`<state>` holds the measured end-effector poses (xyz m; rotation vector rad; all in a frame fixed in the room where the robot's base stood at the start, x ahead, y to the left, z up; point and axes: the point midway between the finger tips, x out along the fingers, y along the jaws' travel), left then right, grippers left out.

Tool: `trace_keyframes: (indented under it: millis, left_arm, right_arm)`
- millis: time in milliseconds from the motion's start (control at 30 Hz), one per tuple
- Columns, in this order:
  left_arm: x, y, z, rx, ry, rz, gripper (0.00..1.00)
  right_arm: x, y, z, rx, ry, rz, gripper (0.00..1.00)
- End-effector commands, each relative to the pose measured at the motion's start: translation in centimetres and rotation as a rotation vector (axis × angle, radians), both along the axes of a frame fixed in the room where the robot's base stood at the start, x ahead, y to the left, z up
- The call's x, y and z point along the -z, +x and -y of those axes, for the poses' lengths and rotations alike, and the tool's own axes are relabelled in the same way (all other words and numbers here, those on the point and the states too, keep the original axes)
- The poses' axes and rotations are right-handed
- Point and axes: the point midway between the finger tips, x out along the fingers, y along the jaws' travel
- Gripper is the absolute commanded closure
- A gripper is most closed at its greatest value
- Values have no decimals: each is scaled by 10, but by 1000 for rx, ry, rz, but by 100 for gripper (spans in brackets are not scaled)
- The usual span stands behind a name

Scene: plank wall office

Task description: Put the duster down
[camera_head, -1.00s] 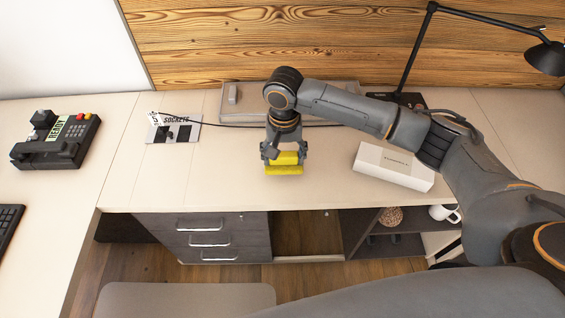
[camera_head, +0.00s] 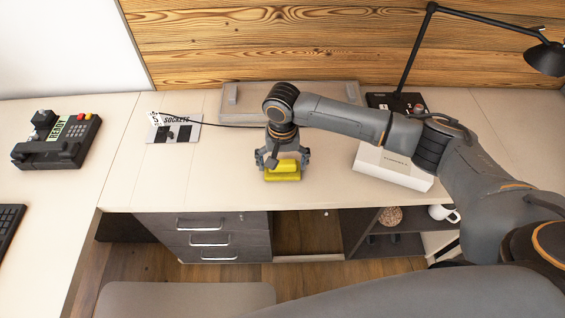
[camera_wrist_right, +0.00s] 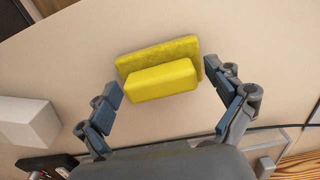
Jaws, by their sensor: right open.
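The yellow duster (camera_head: 283,175) has a block-like grip on a wider flat pad. It lies near the front edge of the desk, and it also shows in the right wrist view (camera_wrist_right: 160,78). My right gripper (camera_head: 282,160) is just above and behind it. In the right wrist view the two fingers (camera_wrist_right: 166,92) are spread wide, one on each side of the duster's grip, with gaps between them and it. My left gripper is not in view.
A white box (camera_head: 395,166) stands to the right of the duster. A grey tray (camera_head: 240,98) lies behind my arm, and a sockets card (camera_head: 172,128) is to the left. A desk lamp (camera_head: 405,60) stands at the back right. The desk (camera_head: 200,180) left of the duster is clear.

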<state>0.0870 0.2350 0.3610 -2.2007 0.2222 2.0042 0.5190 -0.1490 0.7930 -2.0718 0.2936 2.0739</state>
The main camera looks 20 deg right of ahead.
Motion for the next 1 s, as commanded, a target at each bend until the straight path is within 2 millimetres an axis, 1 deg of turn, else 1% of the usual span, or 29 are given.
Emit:
trace_keyframes:
  millis: [167,267,367,600,700,833,1000]
  left_arm:
    - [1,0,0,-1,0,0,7]
    - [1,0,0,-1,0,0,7]
    - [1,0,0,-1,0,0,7]
    - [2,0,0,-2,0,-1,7]
    - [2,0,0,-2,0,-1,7]
    - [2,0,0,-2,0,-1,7]
    - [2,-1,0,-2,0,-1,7]
  right_arm:
    - [-1,0,0,0,0,1,7]
    - [-10,1,-1,-1,2,3,7]
    - [-26,1,-1,-1,3,4,7]
    - [-78,1,-1,-1,3,4,7]
    - [-97,1,-1,0,2,4,7]
    - [-113,1,-1,0,3,2,7]
    - [-122,1,0,0,1,0,7]
